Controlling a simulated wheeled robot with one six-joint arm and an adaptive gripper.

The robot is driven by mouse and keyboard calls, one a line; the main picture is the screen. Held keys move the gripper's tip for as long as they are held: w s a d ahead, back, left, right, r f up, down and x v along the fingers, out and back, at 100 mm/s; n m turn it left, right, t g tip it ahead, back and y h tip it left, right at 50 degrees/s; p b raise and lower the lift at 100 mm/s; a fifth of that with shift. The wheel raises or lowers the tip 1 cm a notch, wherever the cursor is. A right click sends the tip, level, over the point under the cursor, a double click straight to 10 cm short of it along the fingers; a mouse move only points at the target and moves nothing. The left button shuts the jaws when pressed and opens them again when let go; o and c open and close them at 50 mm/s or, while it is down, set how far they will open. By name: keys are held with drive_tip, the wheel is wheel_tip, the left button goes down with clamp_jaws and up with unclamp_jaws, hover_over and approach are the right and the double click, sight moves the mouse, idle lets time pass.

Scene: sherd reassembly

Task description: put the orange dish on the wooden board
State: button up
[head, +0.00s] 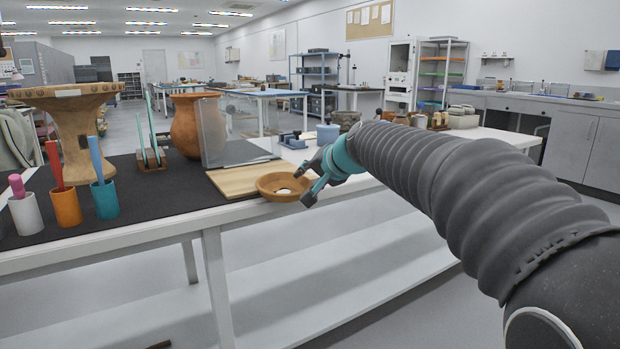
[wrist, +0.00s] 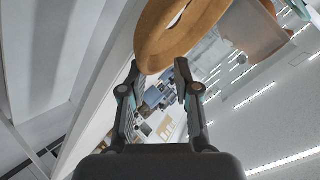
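The orange dish (head: 275,194) is at the front right corner of the pale wooden board (head: 232,180), with a small whitish patch inside it. I cannot tell whether its base rests fully on the board. In the wrist view the dish (wrist: 163,50) fills the top middle, just beyond the fingertips. My gripper (head: 313,187) is at the dish's right side in the head view, close to its rim. Whether a finger touches the rim is unclear.
A clear upright panel (head: 214,130) stands behind the board. A large terracotta pot (head: 186,125) and a plate rack (head: 152,158) are behind and left. Tool cups, the orange one (head: 66,208) among them, stand at left on the dark mat (head: 150,200). The table's front edge is close to the dish.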

drive_tip(key=v, duration=1.2)
drive_tip(key=shift+p, duration=0.3)
drive_tip(key=s+d+f+n+g+h, duration=0.15)
drive_tip(key=s+d+f, duration=0.25)
drive_tip(key=s+f, duration=0.5)
drive_tip(key=s+d+f+n+g+h, duration=0.1)
drive_tip(key=s+d+f+h, duration=0.3)
drive_tip(key=s+f, duration=0.5)
drive_tip(key=s+d+f+n+g+h, duration=0.1)
drive_tip(key=s+d+f+g, duration=0.1)
drive_tip(key=s+d+f, duration=0.65)
wheel_tip(320, 180, up, 9)
drive_tip(key=s+a+p, duration=0.2)
drive_tip(key=a+p, duration=0.1)
drive_tip(key=p, duration=0.5)
drive_tip(key=shift+s+r, duration=0.25)
drive_tip(key=shift+s, duration=0.1)
